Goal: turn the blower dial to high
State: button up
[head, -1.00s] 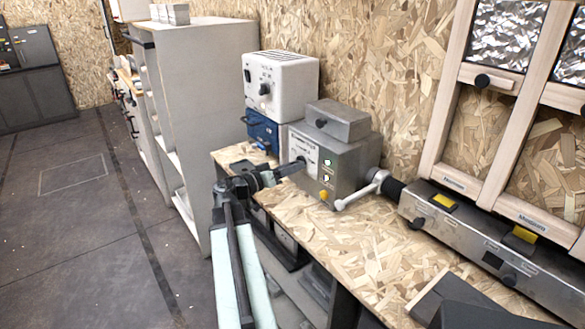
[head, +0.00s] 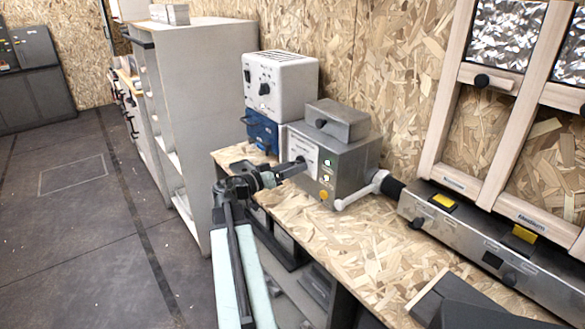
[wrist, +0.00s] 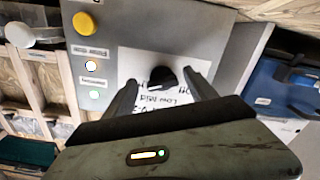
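The blower is a grey metal box (head: 345,165) on the workbench, with a white label plate on its front. The blower dial (wrist: 163,77) is a dark round knob on that plate in the wrist view. Words such as "Low" and "Mid" show upside down beside it, and other marks are partly hidden. I cannot tell which mark the dial points at. My gripper (wrist: 161,82) is open, with one finger on each side of the dial and small gaps visible.
A yellow button (head: 324,195) and lit lamps sit beside the plate. A lever with a pale knob (head: 339,204) sticks out right of the box. A white unit on a blue case (head: 262,132) stands behind. The OSB bench top (head: 350,245) is clear in front.

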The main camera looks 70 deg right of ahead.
jog(key=v, duration=0.7)
jog(key=shift+w+a, duration=0.2)
jog(key=shift+a, duration=0.1)
